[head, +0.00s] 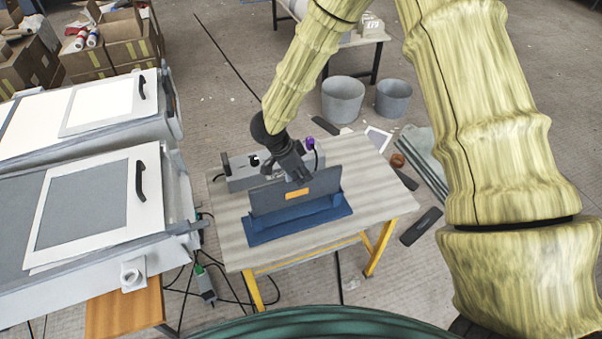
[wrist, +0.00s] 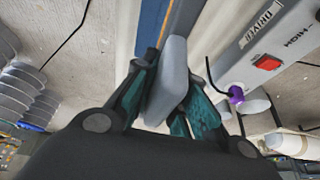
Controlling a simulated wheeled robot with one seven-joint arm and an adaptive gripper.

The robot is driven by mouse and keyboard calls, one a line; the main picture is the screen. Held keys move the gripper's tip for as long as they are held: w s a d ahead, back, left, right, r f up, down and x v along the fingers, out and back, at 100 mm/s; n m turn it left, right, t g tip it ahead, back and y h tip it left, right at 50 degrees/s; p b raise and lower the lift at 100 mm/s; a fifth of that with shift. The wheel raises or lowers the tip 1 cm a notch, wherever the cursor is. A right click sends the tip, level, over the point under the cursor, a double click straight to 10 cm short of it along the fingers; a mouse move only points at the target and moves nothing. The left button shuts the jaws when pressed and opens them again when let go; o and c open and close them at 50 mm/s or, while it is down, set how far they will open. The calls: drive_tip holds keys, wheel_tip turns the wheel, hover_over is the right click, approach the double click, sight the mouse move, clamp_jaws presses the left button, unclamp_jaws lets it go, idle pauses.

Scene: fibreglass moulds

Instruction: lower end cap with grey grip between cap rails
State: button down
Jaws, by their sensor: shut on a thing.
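The end cap (head: 285,197), a dark grey upright panel with an orange label (head: 297,193), stands over the blue base with the cap rails (head: 262,235) on the table. Its lower edge is hidden behind the front blue rail, so I cannot tell whether it rests on the base. My gripper (head: 294,172) is at the panel's top edge, coming from above and behind. In the wrist view, my teal fingers (wrist: 165,98) are shut on the grey grip (wrist: 172,75), one finger on each side. A blue strip of the base (wrist: 152,22) shows beyond it.
A grey machine box (head: 240,178) with a red switch (wrist: 266,62) and a purple knob (head: 309,143) stands close behind the cap. The wooden table (head: 378,190) is bare at the right. Left are white mould benches (head: 100,265); grey buckets (head: 342,100) stand on the floor behind.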

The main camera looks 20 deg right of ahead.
drive_tip(key=b, duration=0.2)
hover_over(301, 201)
drive_tip(key=shift+w+d+f, duration=0.1)
drive_tip(key=shift+w+f, duration=0.1)
drive_tip(key=shift+f, duration=1.4)
drive_tip(key=shift+w+f, duration=0.2)
drive_tip(key=shift+f, duration=1.35)
drive_tip(key=c, duration=1.4)
unclamp_jaws()
drive_tip(key=shift+o, duration=0.2)
drive_tip(key=v, duration=1.2)
